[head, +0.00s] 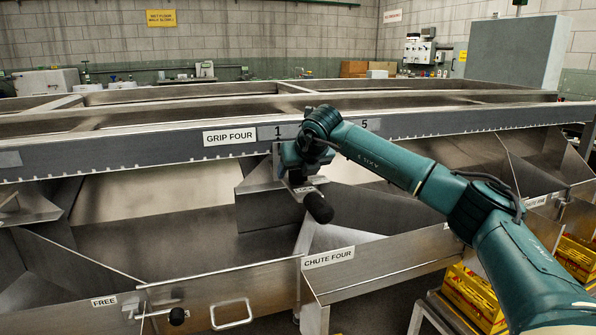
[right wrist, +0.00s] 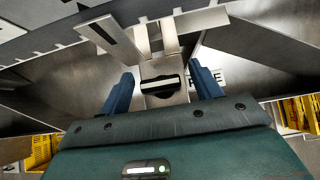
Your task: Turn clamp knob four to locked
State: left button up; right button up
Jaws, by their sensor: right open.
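My right gripper (head: 292,168) is in front of the bracket under the rail plate marked GRIP FOUR (head: 229,137); my own wrist covers most of its fingers in the head view. In the right wrist view my right gripper (right wrist: 163,90) has its two blue fingers spread wide. A dark knob with a pale bar across it (right wrist: 162,84) shows between them, with a gap on each side. A black cylindrical grip (head: 318,207) sticks out just below the gripper in the head view. A small white label (right wrist: 212,77) is partly hidden by the right finger. My left gripper is out of view.
The long metal rail (head: 130,150) runs across above the chutes. The panel labelled CHUTE FOUR (head: 328,258) stands below the gripper. Yellow crates (head: 475,295) stand at lower right.

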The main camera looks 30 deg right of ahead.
jog(key=c, duration=1)
